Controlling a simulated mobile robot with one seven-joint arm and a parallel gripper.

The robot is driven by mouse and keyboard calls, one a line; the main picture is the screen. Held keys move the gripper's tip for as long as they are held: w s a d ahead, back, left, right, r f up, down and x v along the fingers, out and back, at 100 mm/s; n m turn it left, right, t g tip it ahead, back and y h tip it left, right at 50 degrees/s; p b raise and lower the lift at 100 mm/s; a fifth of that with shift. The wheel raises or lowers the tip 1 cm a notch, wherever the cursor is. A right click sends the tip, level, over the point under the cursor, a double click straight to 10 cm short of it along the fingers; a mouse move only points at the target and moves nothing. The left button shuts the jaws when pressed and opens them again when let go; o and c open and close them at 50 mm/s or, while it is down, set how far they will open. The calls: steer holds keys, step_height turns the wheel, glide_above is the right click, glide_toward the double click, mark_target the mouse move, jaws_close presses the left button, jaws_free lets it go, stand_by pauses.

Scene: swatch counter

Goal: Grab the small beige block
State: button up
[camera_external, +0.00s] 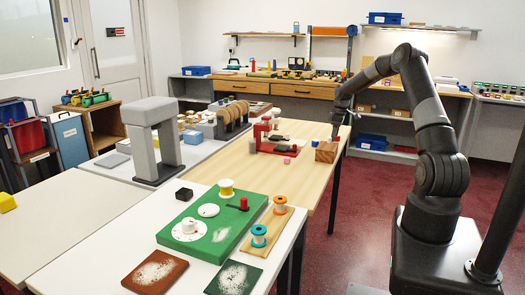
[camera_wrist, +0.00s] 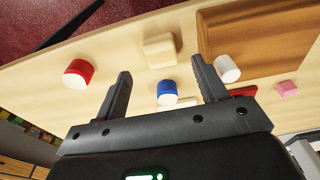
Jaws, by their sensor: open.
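The small beige block (camera_wrist: 160,50) lies on the light wooden table in the wrist view, just beyond and between my fingertips. My gripper (camera_wrist: 161,68) is open and empty, with its fingers on either side of the line to the block and apart from it. In the external view my gripper (camera_external: 335,133) hangs over the right end of the wooden table, near a brown wooden block (camera_external: 327,152). I cannot make out the beige block in the external view.
In the wrist view a blue cylinder (camera_wrist: 167,92) stands between my fingers, a red cylinder (camera_wrist: 78,72) left of them, and a white cylinder (camera_wrist: 228,68) by the right finger. The brown wooden block (camera_wrist: 255,38) and a pink block (camera_wrist: 287,88) are further right. The table edge is at upper left.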

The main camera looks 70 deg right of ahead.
steer(key=f, duration=0.4)
steer(key=shift+w+f, duration=0.3)
steer(key=shift+w, duration=0.1)
steer(key=shift+c, duration=0.5)
steer(key=c, duration=1)
steer(key=shift+o, duration=0.2)
steer(key=shift+r, duration=0.15)
